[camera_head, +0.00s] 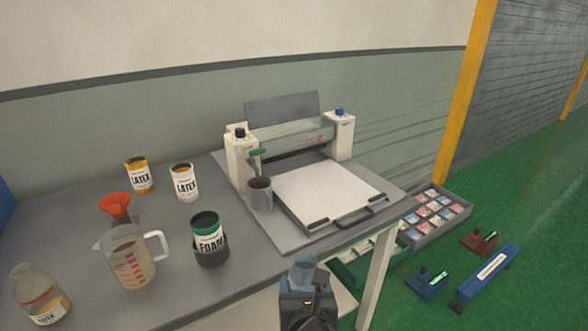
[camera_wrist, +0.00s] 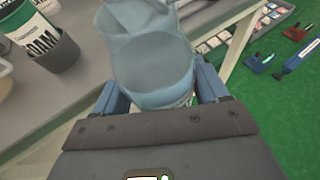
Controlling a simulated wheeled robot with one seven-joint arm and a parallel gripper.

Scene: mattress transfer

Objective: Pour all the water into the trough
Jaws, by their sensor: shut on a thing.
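My gripper (camera_head: 304,284) is shut on a translucent bluish vessel (camera_head: 301,268), just off the table's front edge. In the wrist view the vessel (camera_wrist: 150,60) stands between the two blue fingers (camera_wrist: 160,90), its open mouth towards the top. Whether water is in it I cannot tell. A white machine (camera_head: 243,165) with a roller bar and a flat white bed (camera_head: 325,190) stands on the grey table (camera_head: 190,290), beyond my gripper. Which part is the trough I cannot make out. A grey cup (camera_head: 261,198) with dark contents stands at the machine's left front corner.
A measuring jug (camera_head: 128,268), a FOAM can in a dark holder (camera_head: 208,235), two LATEX cans (camera_head: 184,182), a red funnel (camera_head: 116,205) and a bottle (camera_head: 40,300) stand to the left. A crate of packets (camera_head: 437,215) and tools (camera_head: 485,280) lie on the green floor at right.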

